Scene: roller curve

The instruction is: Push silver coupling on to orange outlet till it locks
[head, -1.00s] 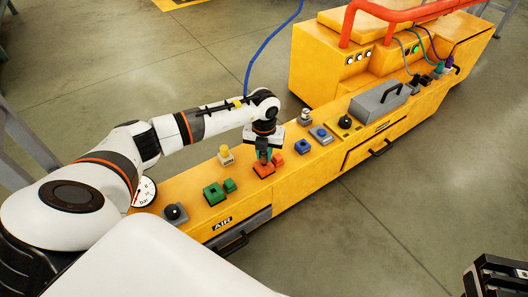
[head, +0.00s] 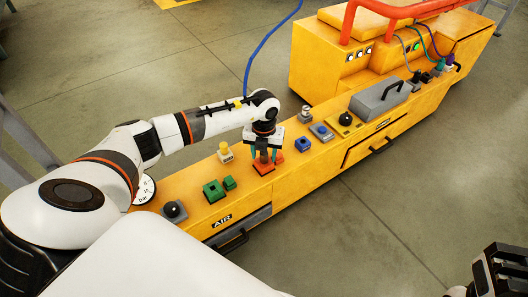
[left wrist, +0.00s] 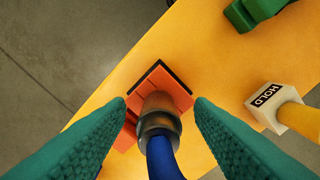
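The orange outlet (head: 263,169) is a square orange block on the yellow bench top; it also shows in the left wrist view (left wrist: 172,85). The silver coupling (left wrist: 158,124), on the end of a blue hose (left wrist: 164,158), sits over the outlet's round neck in the left wrist view. I cannot tell whether it is locked. My left gripper (head: 262,155) has its two green fingers spread, one on each side of the coupling, with gaps between. In the head view the coupling is mostly hidden by the fingers. My right gripper (head: 498,270) is a dark shape at the lower right corner.
A green block (head: 214,191) and a grey-based black knob (head: 173,211) stand left of the outlet. A yellow HOLD button (head: 225,150) is behind it. A blue button (head: 302,144) and a grey handled box (head: 380,98) are to the right. The floor in front is clear.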

